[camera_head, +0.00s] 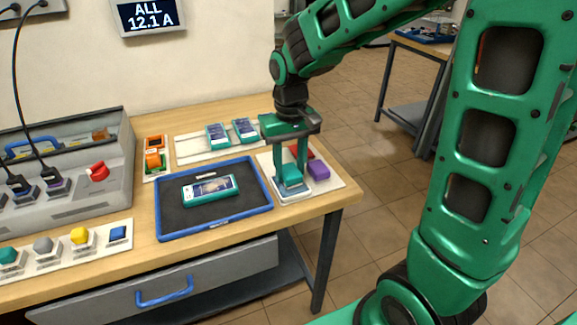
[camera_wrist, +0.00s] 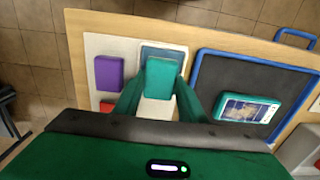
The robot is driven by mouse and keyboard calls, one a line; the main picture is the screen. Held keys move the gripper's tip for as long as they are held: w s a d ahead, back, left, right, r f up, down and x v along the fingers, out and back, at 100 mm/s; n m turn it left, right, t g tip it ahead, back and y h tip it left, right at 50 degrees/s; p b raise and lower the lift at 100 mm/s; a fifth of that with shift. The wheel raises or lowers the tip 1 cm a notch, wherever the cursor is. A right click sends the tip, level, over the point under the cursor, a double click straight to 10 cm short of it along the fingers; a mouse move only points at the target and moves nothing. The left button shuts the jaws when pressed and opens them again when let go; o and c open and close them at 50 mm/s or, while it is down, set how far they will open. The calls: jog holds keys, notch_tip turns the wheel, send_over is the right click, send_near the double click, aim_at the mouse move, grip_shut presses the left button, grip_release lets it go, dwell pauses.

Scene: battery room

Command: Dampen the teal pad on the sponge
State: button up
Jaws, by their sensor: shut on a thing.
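My gripper (camera_head: 290,165) points down over the right end of the bench, shut on the teal pad (camera_head: 291,174). The pad also shows in the wrist view (camera_wrist: 161,78), between the two green fingers. Directly below it is a blue-grey sponge (camera_head: 292,187), whose edge also shows in the wrist view (camera_wrist: 176,53). The pad overlaps the sponge in both views; I cannot tell for sure whether they touch. The fingers hide part of both.
A white board (camera_head: 325,190) carries a purple pad (camera_head: 319,171) and a red pad (camera_head: 302,152) beside my gripper. Left of it is a blue-rimmed tray (camera_head: 164,220) holding a teal device (camera_head: 210,190). Two teal devices (camera_head: 217,135) lie behind.

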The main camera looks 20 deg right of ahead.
aim_at(290, 170)
jog(key=shift+f, duration=0.55)
dwell(1.4)
jog(key=shift+r, duration=3.55)
